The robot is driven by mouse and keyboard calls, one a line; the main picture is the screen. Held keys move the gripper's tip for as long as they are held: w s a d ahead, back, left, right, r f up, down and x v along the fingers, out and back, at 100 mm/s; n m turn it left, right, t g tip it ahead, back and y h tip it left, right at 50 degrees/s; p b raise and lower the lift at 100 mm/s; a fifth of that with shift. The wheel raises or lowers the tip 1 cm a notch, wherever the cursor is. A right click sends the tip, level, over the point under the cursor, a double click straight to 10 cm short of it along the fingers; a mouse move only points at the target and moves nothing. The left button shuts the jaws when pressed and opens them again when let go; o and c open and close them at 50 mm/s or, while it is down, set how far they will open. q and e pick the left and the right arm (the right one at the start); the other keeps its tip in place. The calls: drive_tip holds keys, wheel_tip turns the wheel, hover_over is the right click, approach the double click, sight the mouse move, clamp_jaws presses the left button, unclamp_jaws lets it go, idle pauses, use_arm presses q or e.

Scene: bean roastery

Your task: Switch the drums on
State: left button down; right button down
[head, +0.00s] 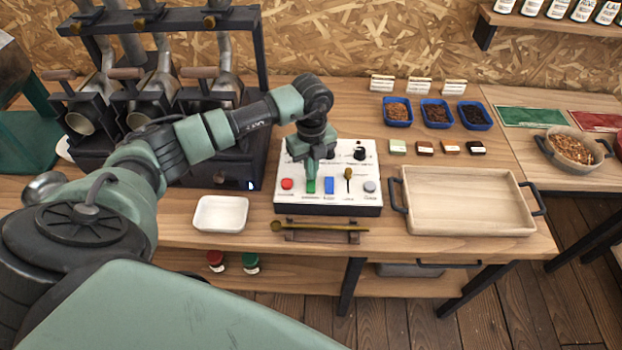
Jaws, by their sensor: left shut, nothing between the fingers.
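A white control box (328,202) stands on the bench. Its front row has a red button (287,184), a green button (311,187), a blue rocker or button (329,185), a small lever (348,181) and a grey knob (369,187). A black dial (360,153) sits behind them. My left gripper (311,178) is shut and empty, pointing down right at the green button and partly covering it; I cannot tell whether it touches. The metal roaster drums (86,115) stand in a black frame at the left. My right gripper is not in view.
A white dish (220,214) is left of the box. A long scoop (320,228) rests on a stand in front. A wooden tray (466,230) is close on the right. Blue bean bowls (436,123) stand behind the tray. A roasted-bean pan (570,150) is far right.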

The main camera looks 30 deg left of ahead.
use_arm(q)
drive_tip(key=shift+s+f+b, duration=0.1)
drive_tip(key=shift+f+b, duration=0.2)
drive_tip(key=shift+f, duration=0.2)
drive_tip(key=shift+r+p, duration=0.65)
drive_tip(key=shift+r, duration=0.1)
drive_tip(key=shift+r+p, duration=1.95)
drive_tip(key=shift+r, duration=0.9)
